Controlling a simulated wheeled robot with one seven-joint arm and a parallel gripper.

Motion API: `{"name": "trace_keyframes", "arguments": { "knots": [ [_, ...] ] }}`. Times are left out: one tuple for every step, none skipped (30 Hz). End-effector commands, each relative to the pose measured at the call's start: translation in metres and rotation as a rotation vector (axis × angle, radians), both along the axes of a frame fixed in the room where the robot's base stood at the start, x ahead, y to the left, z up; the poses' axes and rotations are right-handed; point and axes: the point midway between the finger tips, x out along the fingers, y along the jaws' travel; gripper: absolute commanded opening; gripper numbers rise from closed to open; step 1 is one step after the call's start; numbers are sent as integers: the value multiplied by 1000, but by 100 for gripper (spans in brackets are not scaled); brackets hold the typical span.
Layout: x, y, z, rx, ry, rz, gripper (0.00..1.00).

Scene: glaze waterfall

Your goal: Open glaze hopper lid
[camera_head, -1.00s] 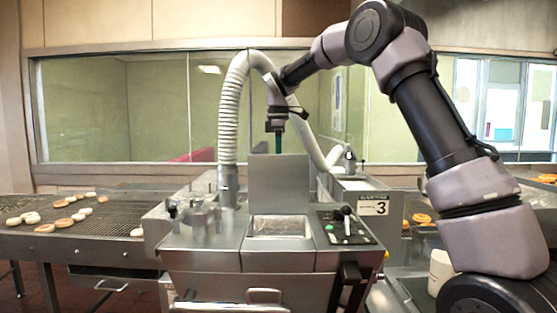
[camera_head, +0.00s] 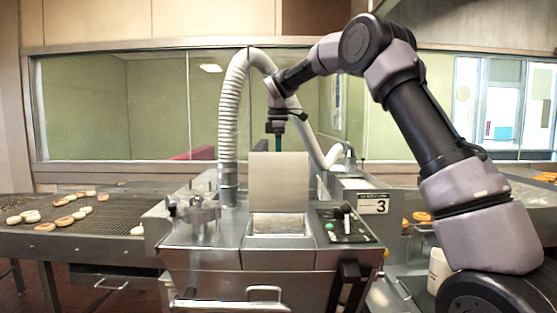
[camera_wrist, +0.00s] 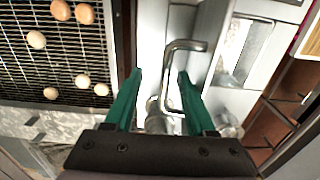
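The hopper lid (camera_head: 279,182) is a flat grey metal plate. It stands upright at the back of the square hopper opening (camera_head: 281,224) in the head view. My gripper (camera_head: 278,143) points down just above and behind the lid's top edge; its fingertips are hidden there. In the wrist view, the two green fingers of my gripper (camera_wrist: 160,73) are apart, with nothing clamped between them. A U-shaped metal handle (camera_wrist: 187,45) lies beyond and between the fingers, nearer the right one. I cannot tell whether it touches them or belongs to the lid.
A ribbed grey hose (camera_head: 229,125) arches beside my wrist. A control panel (camera_head: 345,226) with knobs is right of the opening. A mesh conveyor with doughnuts (camera_head: 45,227) is at left. Another handle (camera_head: 264,291) is on the machine's front. A window is behind.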

Motion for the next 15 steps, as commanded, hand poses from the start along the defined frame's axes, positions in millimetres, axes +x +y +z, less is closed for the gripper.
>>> {"name": "trace_keyframes", "arguments": {
  "knots": [
    [0,0,0,0,0,0,55],
    [0,0,0,0,0,0,55],
    [0,0,0,0,0,0,55],
    [0,0,0,0,0,0,55],
    [0,0,0,0,0,0,55],
    [0,0,0,0,1,0,55],
    [0,0,0,0,1,0,55],
    [0,0,0,0,1,0,55],
    [0,0,0,0,1,0,55],
    [0,0,0,0,1,0,55],
    [0,0,0,0,1,0,55],
    [0,0,0,0,1,0,55],
    [0,0,0,0,1,0,55],
    [0,0,0,0,1,0,55],
    [0,0,0,0,1,0,55]
  ]
}}
